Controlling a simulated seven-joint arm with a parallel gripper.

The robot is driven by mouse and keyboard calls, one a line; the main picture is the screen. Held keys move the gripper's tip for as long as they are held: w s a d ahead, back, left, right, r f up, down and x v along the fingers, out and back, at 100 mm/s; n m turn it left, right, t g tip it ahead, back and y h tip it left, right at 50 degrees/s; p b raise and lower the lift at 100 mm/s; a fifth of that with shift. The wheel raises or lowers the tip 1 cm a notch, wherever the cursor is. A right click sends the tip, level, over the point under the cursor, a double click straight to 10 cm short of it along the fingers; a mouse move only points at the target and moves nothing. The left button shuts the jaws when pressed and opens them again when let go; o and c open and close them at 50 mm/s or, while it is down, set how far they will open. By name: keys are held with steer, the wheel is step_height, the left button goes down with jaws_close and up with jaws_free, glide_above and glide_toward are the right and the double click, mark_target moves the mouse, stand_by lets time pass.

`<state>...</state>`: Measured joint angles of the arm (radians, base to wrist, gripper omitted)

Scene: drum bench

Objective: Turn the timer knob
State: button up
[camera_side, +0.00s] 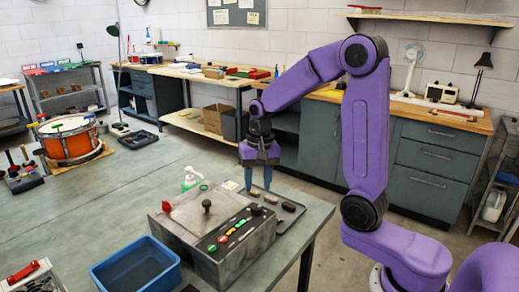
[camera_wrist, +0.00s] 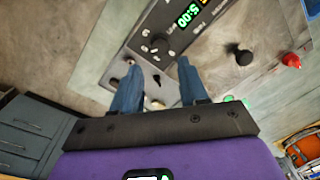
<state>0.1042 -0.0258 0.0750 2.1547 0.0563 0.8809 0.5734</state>
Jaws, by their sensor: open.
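The grey metal control box (camera_side: 178,232) stands on the bench, with a dark panel along one side. In the wrist view the panel (camera_wrist: 180,38) carries a green display reading 5:00 and a small dark round knob (camera_wrist: 158,43) with marks around it, probably the timer knob. I cannot make out this knob clearly in the side view.
A larger black knob (camera_side: 207,205) and a red knob (camera_side: 167,206) rise from the box top.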

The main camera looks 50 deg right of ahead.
step_height(320, 180, up, 10)
steer(key=shift+s+d, duration=0.15)
steer(key=shift+s, duration=0.05)
stand_by(0.5)
steer(key=s+a+f+n, duration=0.5)
steer(key=s+a+n, duration=0.3)
steer(key=s+n, duration=0.15)
steer(key=s+f+n, duration=0.2)
steer(key=s+n, duration=0.3)
steer(key=s, duration=0.2)
steer(key=s+f+n, duration=0.2)
steer(key=s+n, duration=0.4)
steer(key=s, duration=0.2)
steer(key=shift+s+a+f, duration=0.2)
steer(key=shift+f, duration=0.1)
stand_by(0.8)
